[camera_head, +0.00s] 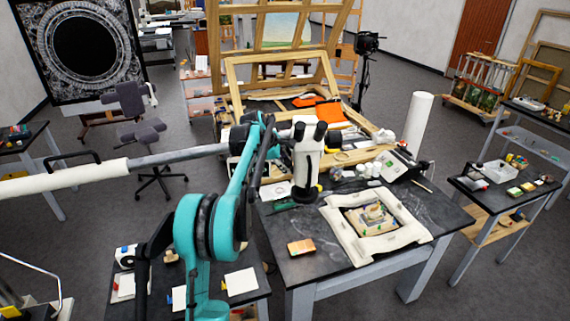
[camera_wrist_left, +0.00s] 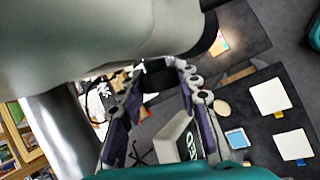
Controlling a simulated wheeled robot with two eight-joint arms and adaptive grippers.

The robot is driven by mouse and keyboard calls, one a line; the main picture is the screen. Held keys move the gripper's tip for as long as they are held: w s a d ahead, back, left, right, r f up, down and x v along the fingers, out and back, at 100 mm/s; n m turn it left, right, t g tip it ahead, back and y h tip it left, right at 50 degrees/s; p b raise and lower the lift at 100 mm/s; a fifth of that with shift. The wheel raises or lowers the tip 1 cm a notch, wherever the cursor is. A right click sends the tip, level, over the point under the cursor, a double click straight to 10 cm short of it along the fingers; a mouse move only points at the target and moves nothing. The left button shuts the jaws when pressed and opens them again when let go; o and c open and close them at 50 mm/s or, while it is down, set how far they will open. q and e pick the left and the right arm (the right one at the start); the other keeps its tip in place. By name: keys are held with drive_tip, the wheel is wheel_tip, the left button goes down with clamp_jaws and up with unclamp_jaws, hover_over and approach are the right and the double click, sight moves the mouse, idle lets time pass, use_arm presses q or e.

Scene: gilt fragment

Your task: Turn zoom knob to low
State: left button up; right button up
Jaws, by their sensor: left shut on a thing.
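The microscope (camera_head: 306,165), white with black eyepieces, stands upright over the dark worktable in the head view. Its pale body (camera_wrist_left: 110,35) fills the top of the left wrist view. My left gripper (camera_head: 280,138) reaches its left side. In the left wrist view the two purple-padded fingers of the left gripper (camera_wrist_left: 158,72) close from both sides on a dark knob (camera_wrist_left: 158,80), which looks like the zoom knob. Its markings and setting cannot be read. My right gripper is not in view.
A long white and grey boom (camera_head: 180,155) runs in from the left to the microscope. A framed relief fragment (camera_head: 372,222) lies on the worktable (camera_head: 325,262) right of it. An easel frame (camera_head: 285,85) stands behind. Small cards lie on the lower left table (camera_head: 255,305).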

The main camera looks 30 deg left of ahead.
use_arm(q)
drive_tip(key=o, duration=1.2)
drive_tip(key=shift+c, duration=0.2)
drive_tip(key=v, duration=1.2)
drive_tip(key=shift+f, duration=0.1)
